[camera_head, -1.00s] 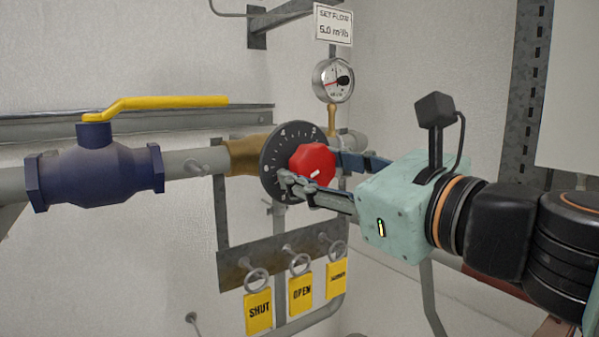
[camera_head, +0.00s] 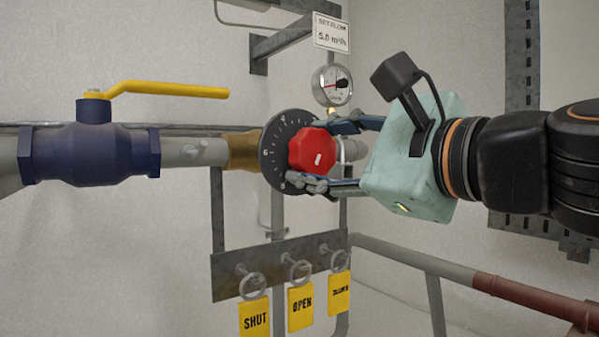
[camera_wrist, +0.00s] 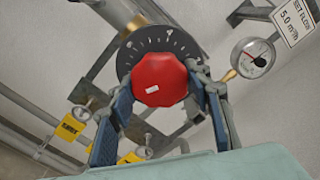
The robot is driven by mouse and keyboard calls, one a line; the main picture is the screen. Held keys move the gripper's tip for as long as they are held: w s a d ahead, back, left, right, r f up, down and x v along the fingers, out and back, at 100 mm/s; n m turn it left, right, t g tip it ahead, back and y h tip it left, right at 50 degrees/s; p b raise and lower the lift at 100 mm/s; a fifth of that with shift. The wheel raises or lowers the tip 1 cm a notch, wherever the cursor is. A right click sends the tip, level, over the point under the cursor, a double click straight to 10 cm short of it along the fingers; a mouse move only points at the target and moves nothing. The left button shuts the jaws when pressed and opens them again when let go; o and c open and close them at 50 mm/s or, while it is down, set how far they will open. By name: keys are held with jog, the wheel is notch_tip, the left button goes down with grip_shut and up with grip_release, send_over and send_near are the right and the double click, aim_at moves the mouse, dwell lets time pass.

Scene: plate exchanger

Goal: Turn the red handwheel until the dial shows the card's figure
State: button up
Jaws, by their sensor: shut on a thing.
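The red handwheel (camera_head: 312,150) sits in front of a black numbered dial plate (camera_head: 273,160) on the brass valve body. My gripper (camera_head: 326,155) is shut on the handwheel, one finger above and one below in the head view. In the wrist view the handwheel (camera_wrist: 160,80) sits between both fingers, with its white mark at the lower edge. The white round gauge (camera_head: 332,84) stands above right; its needle also shows in the wrist view (camera_wrist: 254,58), figures too small to read. The card (camera_head: 331,33) reads SET FLOW 5.0 m³/h.
A blue valve (camera_head: 90,152) with a yellow lever (camera_head: 165,90) is on the pipe at left. Yellow tags (camera_head: 301,305) hang from a metal bracket (camera_head: 228,275) below. A grey and red pipe (camera_head: 530,298) runs at lower right.

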jog(key=shift+n+b, duration=0.35)
jog(key=shift+n, duration=0.25)
jog(key=o, duration=1.2)
jog(key=shift+c, duration=0.2)
jog(key=v, duration=1.2)
jog(key=shift+w, duration=0.1)
